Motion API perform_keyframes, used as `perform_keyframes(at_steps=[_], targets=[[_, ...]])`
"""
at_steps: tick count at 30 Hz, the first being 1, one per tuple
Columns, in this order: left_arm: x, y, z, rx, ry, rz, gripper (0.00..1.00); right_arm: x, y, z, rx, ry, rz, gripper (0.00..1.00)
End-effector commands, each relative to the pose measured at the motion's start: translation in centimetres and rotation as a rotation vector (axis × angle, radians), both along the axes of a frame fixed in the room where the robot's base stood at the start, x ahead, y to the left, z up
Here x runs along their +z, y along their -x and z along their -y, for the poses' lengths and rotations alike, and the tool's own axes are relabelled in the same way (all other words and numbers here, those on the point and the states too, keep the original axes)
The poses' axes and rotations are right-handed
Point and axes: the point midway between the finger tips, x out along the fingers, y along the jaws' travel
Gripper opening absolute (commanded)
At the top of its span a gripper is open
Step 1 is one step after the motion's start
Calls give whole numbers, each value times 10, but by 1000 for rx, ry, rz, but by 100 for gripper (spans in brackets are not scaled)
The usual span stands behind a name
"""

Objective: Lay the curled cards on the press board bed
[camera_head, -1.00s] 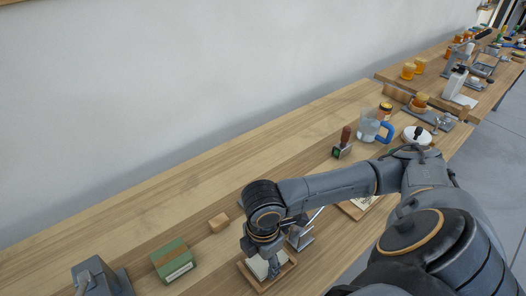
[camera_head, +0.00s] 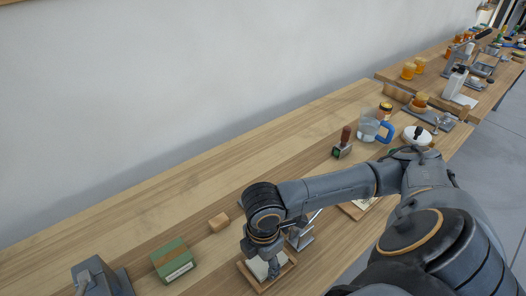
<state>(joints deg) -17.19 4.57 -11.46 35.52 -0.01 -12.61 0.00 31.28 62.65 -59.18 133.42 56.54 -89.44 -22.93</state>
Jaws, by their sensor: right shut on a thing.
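My right gripper (camera_head: 272,268) points down over a small wooden tray (camera_head: 286,277) near the front edge of the bench. White cards (camera_head: 258,267) show in the tray beside the fingers. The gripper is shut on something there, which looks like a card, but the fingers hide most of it. A grey metal device with a lever (camera_head: 301,238) stands just behind the tray, partly hidden by my arm; I cannot tell whether it is the press. My left gripper is not in view.
A stamp (camera_head: 343,143), a jug with a blue handle (camera_head: 371,124) and a white lidded pot (camera_head: 416,136) stand farther right. The bench's back strip is clear.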

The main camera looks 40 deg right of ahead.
Motion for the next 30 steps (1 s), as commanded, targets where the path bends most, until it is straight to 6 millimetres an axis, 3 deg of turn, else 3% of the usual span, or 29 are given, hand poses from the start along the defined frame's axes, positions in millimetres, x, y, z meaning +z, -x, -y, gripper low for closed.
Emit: perform_keyframes(at_steps=[11, 12, 15, 30], targets=[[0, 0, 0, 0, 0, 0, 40, -3, 0, 0, 0, 0, 0, 34], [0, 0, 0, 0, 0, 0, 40, -3, 0, 0, 0, 0, 0, 62], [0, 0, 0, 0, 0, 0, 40, -3, 0, 0, 0, 0, 0, 82], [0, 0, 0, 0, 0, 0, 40, -3, 0, 0, 0, 0, 0, 82]])
